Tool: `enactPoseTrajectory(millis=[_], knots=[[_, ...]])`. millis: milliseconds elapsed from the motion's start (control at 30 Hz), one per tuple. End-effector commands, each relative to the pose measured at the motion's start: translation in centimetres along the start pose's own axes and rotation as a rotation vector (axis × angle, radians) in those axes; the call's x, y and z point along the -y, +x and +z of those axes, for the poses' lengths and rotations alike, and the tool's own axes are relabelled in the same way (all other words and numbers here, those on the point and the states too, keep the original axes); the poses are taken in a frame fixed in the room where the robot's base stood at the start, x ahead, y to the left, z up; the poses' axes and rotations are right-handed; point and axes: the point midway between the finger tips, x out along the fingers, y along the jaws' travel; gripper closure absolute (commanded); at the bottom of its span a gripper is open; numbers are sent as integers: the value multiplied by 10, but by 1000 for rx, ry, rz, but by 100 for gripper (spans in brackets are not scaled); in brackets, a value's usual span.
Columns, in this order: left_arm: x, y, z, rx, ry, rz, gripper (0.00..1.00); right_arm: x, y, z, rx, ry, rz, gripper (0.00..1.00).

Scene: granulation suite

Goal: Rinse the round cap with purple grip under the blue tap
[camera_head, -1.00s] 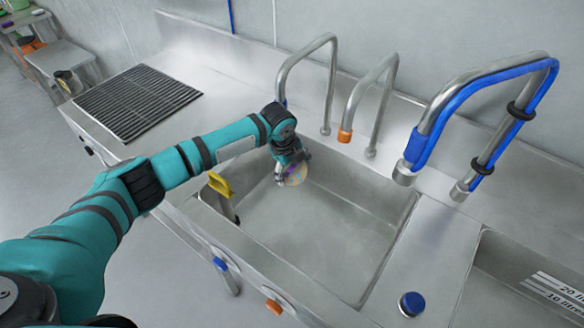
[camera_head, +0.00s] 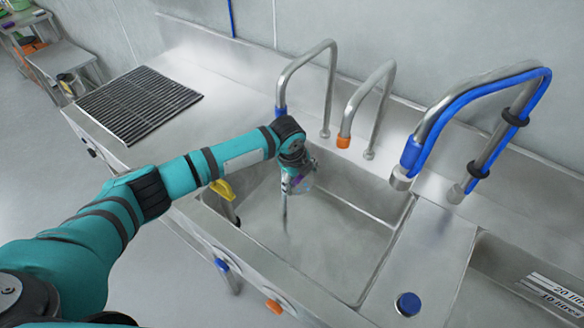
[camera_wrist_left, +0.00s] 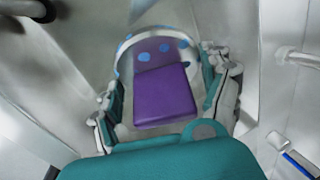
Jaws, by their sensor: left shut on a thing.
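My left gripper (camera_head: 297,183) is over the left sink basin (camera_head: 340,235), below the tap with the blue tip (camera_head: 281,108). In the left wrist view it is shut on the purple grip (camera_wrist_left: 162,97) of the round cap (camera_wrist_left: 125,48). The cap's curved pale rim and several blue spots show beyond the grip. In the head view the cap (camera_head: 304,187) is mostly hidden by the gripper. A thin pale streak (camera_head: 284,215), like running water, drops below the gripper into the basin. My right gripper is not in view.
An orange-tipped tap (camera_head: 366,95) stands right of the blue-tipped one, and a tap with a blue hose (camera_head: 480,90) farther right. A yellow-handled item (camera_head: 221,187) is at the basin's left wall. A dark drain grate (camera_head: 138,102) lies left. The basin's right part is clear.

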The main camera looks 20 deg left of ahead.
Motion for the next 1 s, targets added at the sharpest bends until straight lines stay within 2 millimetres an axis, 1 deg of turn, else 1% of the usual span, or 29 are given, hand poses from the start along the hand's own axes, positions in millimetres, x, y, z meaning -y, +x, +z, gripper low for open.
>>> enactPoseTrajectory(millis=[33,533,700,1000], knots=[[-1,-4,-4,-1,1,-1,64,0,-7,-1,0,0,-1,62],[-20,-10,-39,-1,1,-1,64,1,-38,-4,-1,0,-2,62],[-23,-10,-45,-1,0,-2,64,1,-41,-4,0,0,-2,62],[-24,-9,-46,0,0,-2,64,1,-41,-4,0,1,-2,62]])
